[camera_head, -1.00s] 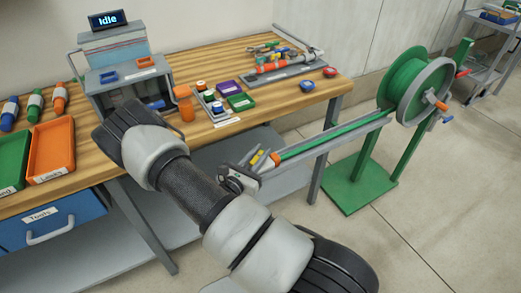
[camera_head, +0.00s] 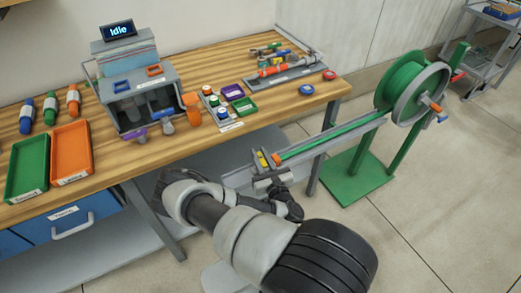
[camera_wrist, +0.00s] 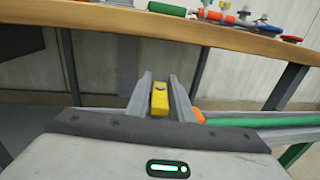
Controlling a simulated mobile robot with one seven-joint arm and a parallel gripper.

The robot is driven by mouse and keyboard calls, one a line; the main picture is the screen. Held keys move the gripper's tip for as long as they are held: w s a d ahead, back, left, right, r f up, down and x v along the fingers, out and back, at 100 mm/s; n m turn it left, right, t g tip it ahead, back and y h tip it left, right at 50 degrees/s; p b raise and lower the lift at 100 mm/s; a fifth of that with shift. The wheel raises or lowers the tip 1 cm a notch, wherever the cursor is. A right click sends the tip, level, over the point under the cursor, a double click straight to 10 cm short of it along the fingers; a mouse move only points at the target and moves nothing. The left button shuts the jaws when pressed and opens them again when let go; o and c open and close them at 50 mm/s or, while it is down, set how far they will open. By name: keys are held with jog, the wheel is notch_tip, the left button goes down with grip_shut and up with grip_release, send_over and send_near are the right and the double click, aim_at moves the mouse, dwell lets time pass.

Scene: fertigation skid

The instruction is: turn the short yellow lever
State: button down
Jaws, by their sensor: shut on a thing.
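The short yellow lever (camera_wrist: 159,101) stands between the two grey fingers of my gripper (camera_wrist: 160,92) in the wrist view. My gripper is shut on it. In the head view, my gripper (camera_head: 264,170) is at the near end of the long grey rail (camera_head: 335,138). A small yellow part (camera_head: 263,160) shows there between grey pieces. The lever's base and pivot are hidden by the fingers and palm.
An orange piece (camera_head: 276,159) and a green strip lie along the rail just right of my gripper. A green reel stand (camera_head: 412,90) is at the rail's far end. The wooden workbench (camera_head: 75,118) stands behind, with trays and a machine reading Idle (camera_head: 118,30).

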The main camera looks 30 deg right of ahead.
jog(key=shift+n+y+p, duration=0.6)
jog(key=shift+n+y, duration=0.2)
jog(key=shift+y, duration=0.8)
jog(key=c, duration=1.7)
grip_release()
jog(key=shift+a, duration=0.1)
jog(key=shift+s, duration=0.1)
